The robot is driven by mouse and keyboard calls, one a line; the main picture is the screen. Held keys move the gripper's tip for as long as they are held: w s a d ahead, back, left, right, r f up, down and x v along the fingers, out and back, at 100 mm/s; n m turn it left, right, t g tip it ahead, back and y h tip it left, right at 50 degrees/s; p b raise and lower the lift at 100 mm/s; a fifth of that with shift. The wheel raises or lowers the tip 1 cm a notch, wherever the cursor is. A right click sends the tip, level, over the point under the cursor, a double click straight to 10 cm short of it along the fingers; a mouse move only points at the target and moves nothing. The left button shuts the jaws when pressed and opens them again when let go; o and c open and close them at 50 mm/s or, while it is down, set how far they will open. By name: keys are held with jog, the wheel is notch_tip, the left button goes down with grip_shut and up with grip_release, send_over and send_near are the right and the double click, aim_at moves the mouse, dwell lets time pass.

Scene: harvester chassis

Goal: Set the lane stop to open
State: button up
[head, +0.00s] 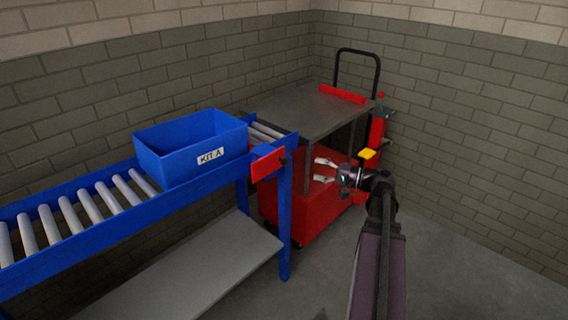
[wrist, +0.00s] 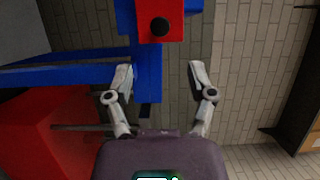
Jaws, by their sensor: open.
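The lane stop appears to be the red plate (head: 267,166) at the right end of the blue roller lane (head: 90,249). In the wrist view the red plate (wrist: 174,8) is at the top centre with a round black knob (wrist: 159,27) on its face. My gripper (head: 318,170) is to the right of the plate, apart from it. The wrist view shows its two fingers (wrist: 160,72) spread and empty, with the knob beyond the gap between them. A blue bin marked KIT A (head: 176,161) sits on the rollers just behind the plate.
A red cart (head: 301,231) with a grey top (head: 310,110) and black handle (head: 357,52) stands behind the lane end, close to my gripper. A yellow block (head: 367,154) shows beside my wrist. A grey shelf (head: 200,270) is under the lane. The floor at right is clear.

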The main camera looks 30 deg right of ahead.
aim_at(287, 162)
jog(key=shift+x, duration=5.5)
jog(key=shift+c, duration=0.2)
grip_shut()
